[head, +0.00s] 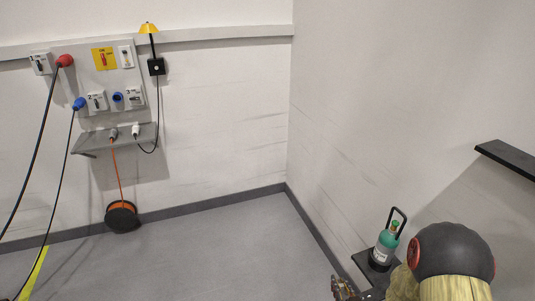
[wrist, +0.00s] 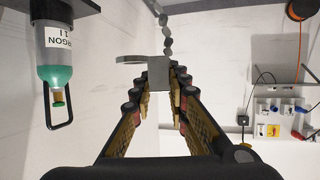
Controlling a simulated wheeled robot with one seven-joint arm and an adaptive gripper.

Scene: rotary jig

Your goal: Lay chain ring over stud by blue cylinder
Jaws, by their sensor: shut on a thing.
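My gripper (wrist: 159,80) is shut on a flat grey tab of the chain ring (wrist: 131,59) in the wrist view. The ring shows nearly edge-on, sticking out to the left of the fingertips. A grey chain (wrist: 166,30) runs from it to the top edge. A teal-green and grey cylinder (wrist: 54,55) with an "ARGON" label and a black handle frame is at the left, apart from the ring. The head view shows this cylinder (head: 383,252) at lower right; my gripper (head: 346,290) is partly visible at the bottom edge. I see no blue cylinder and cannot make out the stud.
The cylinder stands on a black wall shelf (head: 358,262). Another black shelf (head: 507,159) juts from the right wall. A socket panel (head: 112,73) with cables and an orange cable reel (head: 122,216) are at the left. The floor between is clear.

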